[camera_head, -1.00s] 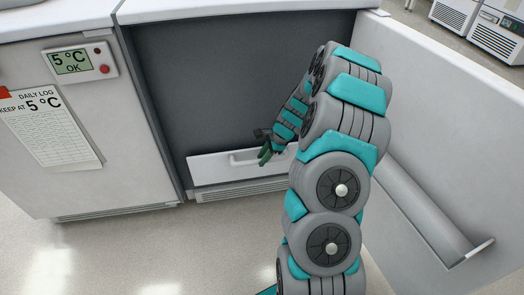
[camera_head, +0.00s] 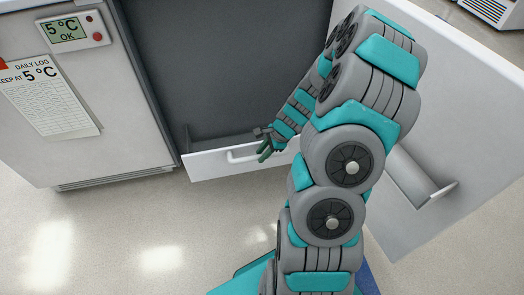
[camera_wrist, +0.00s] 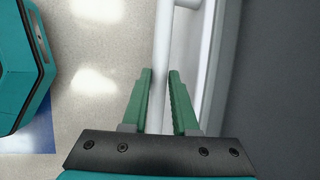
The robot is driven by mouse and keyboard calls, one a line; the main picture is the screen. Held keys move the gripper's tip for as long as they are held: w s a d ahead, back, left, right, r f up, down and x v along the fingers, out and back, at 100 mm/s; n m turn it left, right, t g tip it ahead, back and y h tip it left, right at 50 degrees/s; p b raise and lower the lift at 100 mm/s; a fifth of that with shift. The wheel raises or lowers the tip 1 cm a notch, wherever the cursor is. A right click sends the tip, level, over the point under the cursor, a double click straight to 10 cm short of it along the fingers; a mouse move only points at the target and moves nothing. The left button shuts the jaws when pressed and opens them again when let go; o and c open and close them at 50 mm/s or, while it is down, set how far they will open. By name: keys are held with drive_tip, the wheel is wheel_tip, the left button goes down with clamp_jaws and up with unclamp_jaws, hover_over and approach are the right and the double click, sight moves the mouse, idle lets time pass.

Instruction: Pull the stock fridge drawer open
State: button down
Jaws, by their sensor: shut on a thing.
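The stock fridge drawer (camera_head: 215,165) is a low white drawer front at the bottom of a dark fridge interior. It stands partly out, with a strip of its dark inside showing behind the front. Its pale bar handle (camera_head: 240,157) runs along the front. My gripper (camera_head: 266,147) is at the right part of the handle. In the wrist view the green fingers (camera_wrist: 161,95) lie on either side of the white handle bar (camera_wrist: 160,60), shut on it. My arm hides the right end of the drawer.
The open fridge door (camera_head: 460,110) stands to the right, with a door shelf (camera_head: 425,180) low on it. A white cabinet (camera_head: 130,120) with a 5 °C display (camera_head: 70,30) and a daily log sheet (camera_head: 45,98) is at left. The floor in front is clear.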

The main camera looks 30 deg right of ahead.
drive_tip(key=c, duration=0.7)
unclamp_jaws()
drive_tip(key=shift+r, duration=0.1)
drive_tip(key=v, duration=0.7)
drive_tip(key=shift+d+r, duration=0.15)
drive_tip(key=shift+r, duration=0.1)
